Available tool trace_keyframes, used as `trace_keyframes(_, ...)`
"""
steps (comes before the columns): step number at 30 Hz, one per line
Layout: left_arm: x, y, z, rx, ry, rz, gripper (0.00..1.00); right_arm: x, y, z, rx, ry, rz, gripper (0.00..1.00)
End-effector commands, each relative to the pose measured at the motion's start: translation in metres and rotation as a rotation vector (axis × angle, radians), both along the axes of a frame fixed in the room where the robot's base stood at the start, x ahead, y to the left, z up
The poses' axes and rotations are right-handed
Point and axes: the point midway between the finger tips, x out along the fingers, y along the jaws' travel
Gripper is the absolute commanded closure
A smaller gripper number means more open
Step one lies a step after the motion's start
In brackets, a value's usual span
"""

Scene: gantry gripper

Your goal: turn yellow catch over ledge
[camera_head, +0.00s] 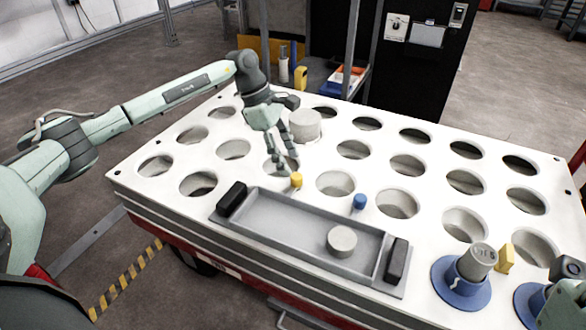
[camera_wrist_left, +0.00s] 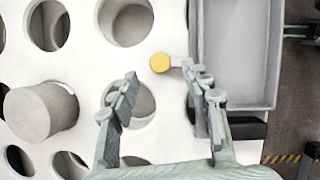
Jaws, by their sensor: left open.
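The yellow catch (camera_head: 296,180) is a small knob on the white top beside the tray's far edge; the left wrist view shows its round yellow top (camera_wrist_left: 159,62). My left gripper (camera_head: 287,164) reaches down from above with spread, empty fingers. In the wrist view the catch lies just beyond the open fingertips (camera_wrist_left: 159,73), closer to the right finger; I cannot tell whether that finger touches it. The grey tray (camera_head: 270,212) has a raised rim and black end handles. My right arm shows only partly in the bottom right corner; its fingers cannot be made out.
A blue catch (camera_head: 359,202) stands farther right along the tray. A grey puck (camera_head: 342,241) lies inside the tray. A pale cylinder (camera_head: 305,125) stands behind my left gripper. Round holes cover the white top. A blue-flanged cylinder (camera_head: 478,262) and yellow block (camera_head: 506,258) stand at right.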

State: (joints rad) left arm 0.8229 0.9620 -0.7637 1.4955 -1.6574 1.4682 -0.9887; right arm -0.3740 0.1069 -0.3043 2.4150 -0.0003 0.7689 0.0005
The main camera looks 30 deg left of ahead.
Motion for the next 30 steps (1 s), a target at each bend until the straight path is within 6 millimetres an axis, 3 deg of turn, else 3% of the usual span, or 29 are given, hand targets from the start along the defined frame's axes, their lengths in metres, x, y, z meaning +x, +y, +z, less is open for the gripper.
trace_keyframes(6, -0.004, 0.017, 0.042, -0.001, -0.002, 0.001, 0.52, 0.0, 0.0, 0.0, 0.0, -0.001, 0.0, 1.0)
trace_keyframes(12, -0.006, 0.025, 0.063, -0.001, 0.0, 0.0, 0.52, 0.0, 0.0, 0.0, 0.0, -0.001, 0.0, 1.0)
trace_keyframes(30, -0.007, 0.026, 0.066, -0.001, 0.001, 0.0, 0.52, 0.0, 0.0, 0.0, 0.0, -0.001, 0.0, 1.0)
